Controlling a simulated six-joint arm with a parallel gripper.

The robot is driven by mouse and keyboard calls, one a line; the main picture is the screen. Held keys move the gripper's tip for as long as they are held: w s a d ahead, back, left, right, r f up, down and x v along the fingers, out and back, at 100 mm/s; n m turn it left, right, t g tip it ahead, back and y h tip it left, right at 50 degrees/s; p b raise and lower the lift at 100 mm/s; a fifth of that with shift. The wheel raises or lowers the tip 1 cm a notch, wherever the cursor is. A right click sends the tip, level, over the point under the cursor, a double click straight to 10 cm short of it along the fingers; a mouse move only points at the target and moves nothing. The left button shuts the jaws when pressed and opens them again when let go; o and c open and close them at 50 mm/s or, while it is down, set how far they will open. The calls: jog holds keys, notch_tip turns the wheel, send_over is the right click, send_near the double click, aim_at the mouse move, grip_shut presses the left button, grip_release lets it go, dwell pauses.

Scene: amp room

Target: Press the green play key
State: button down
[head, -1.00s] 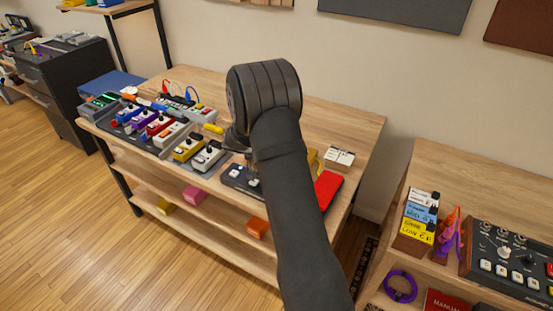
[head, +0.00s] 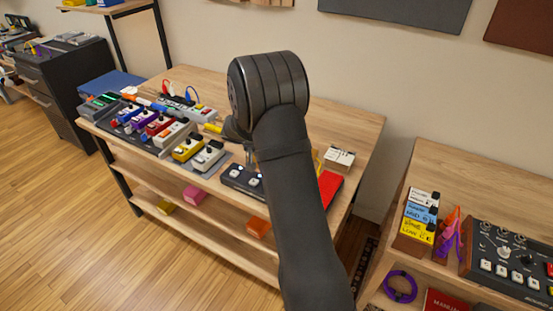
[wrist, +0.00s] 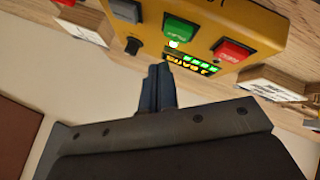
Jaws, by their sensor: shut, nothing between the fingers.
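In the wrist view a yellow box carries a green key (wrist: 180,30) in the middle of its face, with a red key (wrist: 232,52) to the right and a grey key (wrist: 126,10) to the left. A small lit display (wrist: 192,64) sits beside the green key. My gripper (wrist: 161,70) is shut and empty. In the wrist view its tips appear just below the green key, next to the display; a gap seems to remain, but the depth is hard to judge. In the head view my arm hides the gripper and most or all of the yellow box.
Several coloured pedals, such as a yellow one (head: 187,148), stand on the wooden bench left of my arm. A dark pedal with white buttons (head: 240,179) and a red flat item (head: 330,187) lie near the arm. White cards (head: 340,158) stand behind it.

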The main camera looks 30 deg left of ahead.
jog(key=shift+r, duration=1.55)
jog(key=shift+f, duration=0.15)
notch_tip(320, 180, up, 4)
jog(key=shift+r, duration=0.1)
